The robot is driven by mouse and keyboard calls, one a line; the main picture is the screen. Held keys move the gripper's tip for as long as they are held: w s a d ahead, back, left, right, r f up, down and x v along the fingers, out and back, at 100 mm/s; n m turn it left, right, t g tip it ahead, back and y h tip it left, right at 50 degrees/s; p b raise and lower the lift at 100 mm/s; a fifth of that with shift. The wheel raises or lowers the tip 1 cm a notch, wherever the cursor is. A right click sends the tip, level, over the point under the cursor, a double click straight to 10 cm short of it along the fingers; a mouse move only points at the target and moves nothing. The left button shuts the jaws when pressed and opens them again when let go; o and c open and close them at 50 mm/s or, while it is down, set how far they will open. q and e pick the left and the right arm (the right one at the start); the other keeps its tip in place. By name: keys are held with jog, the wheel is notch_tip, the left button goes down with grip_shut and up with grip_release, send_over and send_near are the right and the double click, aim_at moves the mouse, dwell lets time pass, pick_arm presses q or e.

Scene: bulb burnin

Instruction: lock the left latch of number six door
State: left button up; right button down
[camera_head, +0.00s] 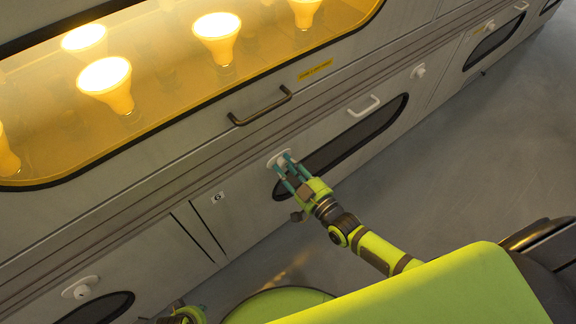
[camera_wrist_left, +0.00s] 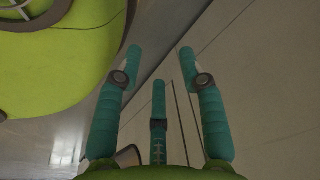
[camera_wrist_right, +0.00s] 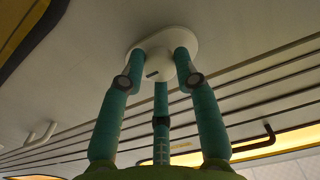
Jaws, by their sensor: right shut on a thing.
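The number six door has a dark oval window (camera_head: 372,132) and a white bar handle (camera_head: 362,106), with a small "6" label (camera_head: 218,197) to its left. Its left latch is a white round knob on an oval plate; it shows in the right wrist view (camera_wrist_right: 158,66), and the fingers partly cover it in the head view. My right gripper (camera_head: 283,165) is shut on this knob, its teal fingers around it. The right latch (camera_head: 418,72) sits at the door's upper right. My left gripper (camera_wrist_left: 158,52) is open and empty, low beside the cabinet front.
Above the door, a yellow-lit window (camera_head: 160,62) shows several glowing bulbs, with a dark bar handle (camera_head: 260,106) below it. Another door's latch (camera_head: 80,287) is at lower left. A further door (camera_head: 492,42) is at upper right. The grey floor (camera_head: 480,150) on the right is clear.

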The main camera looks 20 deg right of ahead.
jog(key=shift+w+r, duration=0.1)
jog(key=shift+r, duration=0.15)
